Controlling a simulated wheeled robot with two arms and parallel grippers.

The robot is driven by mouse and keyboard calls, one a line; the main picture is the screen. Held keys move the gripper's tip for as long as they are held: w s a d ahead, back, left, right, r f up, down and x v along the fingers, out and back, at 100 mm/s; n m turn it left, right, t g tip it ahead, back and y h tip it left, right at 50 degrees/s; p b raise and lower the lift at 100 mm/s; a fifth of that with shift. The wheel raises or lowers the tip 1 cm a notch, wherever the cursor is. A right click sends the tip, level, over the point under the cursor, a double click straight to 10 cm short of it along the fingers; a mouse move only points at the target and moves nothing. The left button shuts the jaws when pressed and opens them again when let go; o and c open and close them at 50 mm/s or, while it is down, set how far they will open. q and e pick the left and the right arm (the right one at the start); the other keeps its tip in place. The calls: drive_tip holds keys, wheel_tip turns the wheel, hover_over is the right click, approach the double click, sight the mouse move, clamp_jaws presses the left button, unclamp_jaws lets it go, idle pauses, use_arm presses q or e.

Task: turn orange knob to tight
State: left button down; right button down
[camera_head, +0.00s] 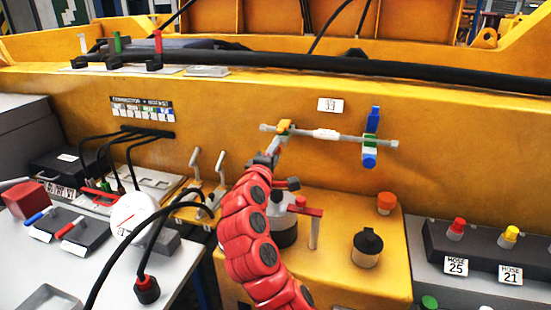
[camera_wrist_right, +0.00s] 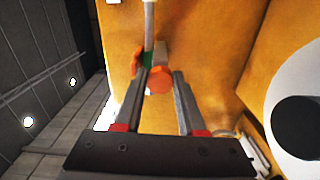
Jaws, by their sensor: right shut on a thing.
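The orange knob (camera_head: 284,126) sits near the left end of a grey horizontal bar on the yellow casting wall. In the right wrist view it shows as a round orange end (camera_wrist_right: 159,80) with a green part behind it, between the fingertips. My right gripper (camera_head: 277,146), on the red arm, reaches up to this knob and is shut on it. In the right wrist view the fingers (camera_wrist_right: 163,76) stand on either side of it. The knob's exact turn position cannot be read. My left gripper is not in view.
A blue knob (camera_head: 370,160) hangs at the bar's right side. An orange cap (camera_head: 386,203) and black-topped knob (camera_head: 367,245) stand on the yellow ledge. Dark hose block (camera_head: 437,243) is at right. A white gauge (camera_head: 133,219) and black cables are at left.

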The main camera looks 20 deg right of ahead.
drive_tip(key=shift+f+m, duration=0.1)
drive_tip(key=shift+m, duration=0.3)
drive_tip(key=c, duration=0.5)
unclamp_jaws()
drive_tip(key=shift+s, duration=0.1)
drive_tip(key=b+v, duration=0.2)
drive_tip(key=v, duration=1.5)
drive_tip(key=shift+a, duration=0.2)
drive_tip(key=shift+s, duration=0.15)
